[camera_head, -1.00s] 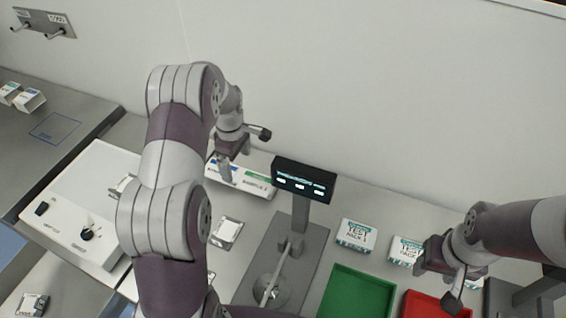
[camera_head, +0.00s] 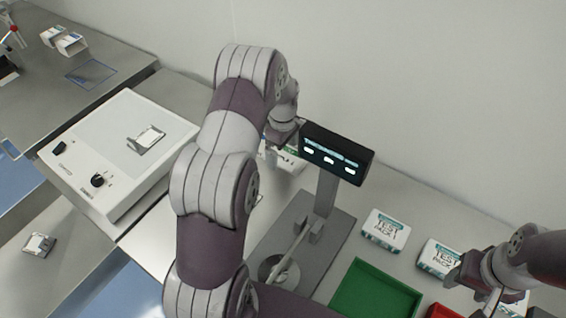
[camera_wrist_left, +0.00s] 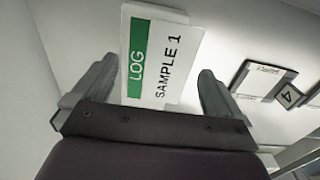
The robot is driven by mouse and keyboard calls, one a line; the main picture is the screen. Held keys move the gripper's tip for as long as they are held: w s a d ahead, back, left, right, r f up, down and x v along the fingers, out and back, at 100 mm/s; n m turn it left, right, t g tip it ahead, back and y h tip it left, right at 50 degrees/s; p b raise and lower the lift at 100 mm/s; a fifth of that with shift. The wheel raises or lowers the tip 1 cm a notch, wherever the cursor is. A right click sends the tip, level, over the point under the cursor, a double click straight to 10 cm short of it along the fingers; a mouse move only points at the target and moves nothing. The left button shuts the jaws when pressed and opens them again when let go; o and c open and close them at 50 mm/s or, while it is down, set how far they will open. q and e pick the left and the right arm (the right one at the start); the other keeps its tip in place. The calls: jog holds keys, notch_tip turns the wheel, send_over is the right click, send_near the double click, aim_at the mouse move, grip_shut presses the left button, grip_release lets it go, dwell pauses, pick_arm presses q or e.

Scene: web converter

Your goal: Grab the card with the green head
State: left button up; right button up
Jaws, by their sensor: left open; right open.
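The card with the green head (camera_wrist_left: 152,58) shows in the left wrist view, reading "LOG" on the green band and "SAMPLE 1" on white. My left gripper (camera_wrist_left: 158,80) is open, with one finger on each side of the card in that view; I cannot tell whether they touch it. In the head view my left gripper (camera_head: 281,136) is at the card holder area behind my forearm, and the white card (camera_head: 290,160) beneath is mostly hidden by the gripper and the screen. My right gripper (camera_head: 468,280) is open and empty at the lower right, near the test packs.
A screen on a stand (camera_head: 337,154) stands close right of my left gripper. Test pack boxes (camera_head: 386,230) and a green tray (camera_head: 372,297) lie further right. A white device (camera_head: 110,150) is on the left. The wall rises behind the bench.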

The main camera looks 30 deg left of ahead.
pick_arm(q)
jog(key=shift+r, duration=0.1)
jog(key=shift+w, duration=0.1)
jog(key=c, duration=1)
jog(key=shift+o, duration=0.2)
